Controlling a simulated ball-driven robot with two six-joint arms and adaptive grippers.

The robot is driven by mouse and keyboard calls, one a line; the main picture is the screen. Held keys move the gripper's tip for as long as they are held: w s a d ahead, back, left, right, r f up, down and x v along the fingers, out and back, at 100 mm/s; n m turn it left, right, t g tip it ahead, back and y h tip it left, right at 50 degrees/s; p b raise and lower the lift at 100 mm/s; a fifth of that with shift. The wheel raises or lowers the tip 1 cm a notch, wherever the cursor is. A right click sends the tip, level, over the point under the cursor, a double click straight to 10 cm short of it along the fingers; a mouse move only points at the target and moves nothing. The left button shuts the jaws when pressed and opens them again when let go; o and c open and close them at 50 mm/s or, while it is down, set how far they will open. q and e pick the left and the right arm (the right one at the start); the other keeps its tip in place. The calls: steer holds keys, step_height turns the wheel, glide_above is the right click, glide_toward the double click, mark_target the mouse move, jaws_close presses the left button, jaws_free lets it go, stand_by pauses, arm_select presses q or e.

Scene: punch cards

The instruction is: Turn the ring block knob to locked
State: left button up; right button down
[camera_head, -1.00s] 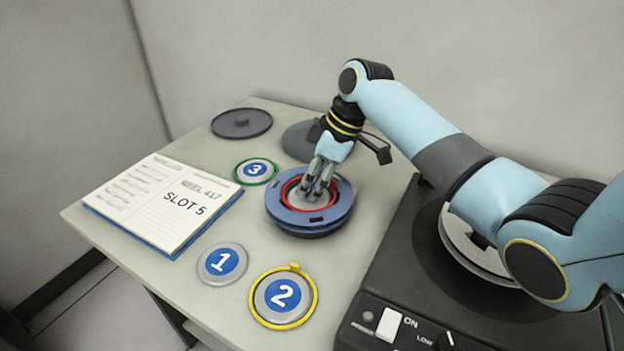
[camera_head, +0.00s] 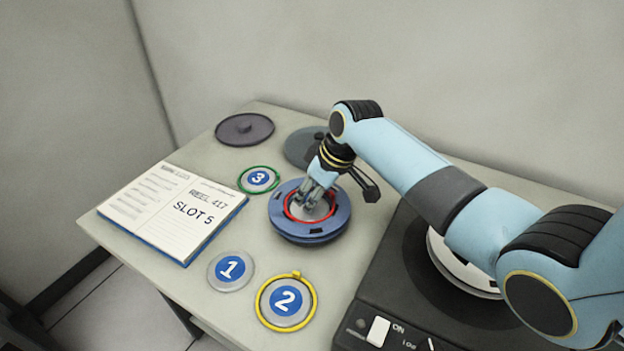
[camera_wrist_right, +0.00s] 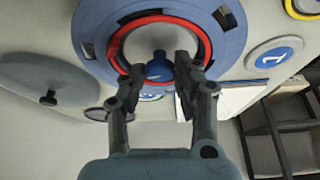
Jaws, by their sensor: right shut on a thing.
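The ring block (camera_head: 286,228) is a round blue block on the table, with a red ring (camera_head: 331,211) set around its centre. In the right wrist view the block (camera_wrist_right: 226,45) and red ring (camera_wrist_right: 122,31) fill the top, and a small blue knob (camera_wrist_right: 158,70) with a white mark stands at the centre. My right gripper (camera_head: 309,205) reaches down inside the red ring. In the wrist view its two fingers (camera_wrist_right: 160,66) are on either side of the knob, shut on it. The fingers hide most of the knob in the head view. My left gripper is not in view.
An open book (camera_head: 172,212) reads "SLOT 5". Dark lids (camera_head: 244,129) lie behind. A black machine (camera_head: 392,292) stands at right.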

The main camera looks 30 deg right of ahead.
steer(key=m+p, duration=0.2)
steer(key=m+h+p, duration=0.1)
steer(key=m+p, duration=0.1)
steer(key=shift+a+r+m+h, duration=0.2)
steer(key=shift+m+h, duration=0.1)
steer(key=shift+f+m+h+p, duration=0.1)
steer(key=shift+m+h+p, duration=0.5)
steer(key=shift+m, duration=0.5)
steer(key=shift+m+p, duration=0.35)
steer(key=shift+m, duration=0.55)
steer(key=shift+f+h, duration=0.1)
steer(key=shift+h, duration=0.2)
steer(key=c, duration=1)
jaws_free()
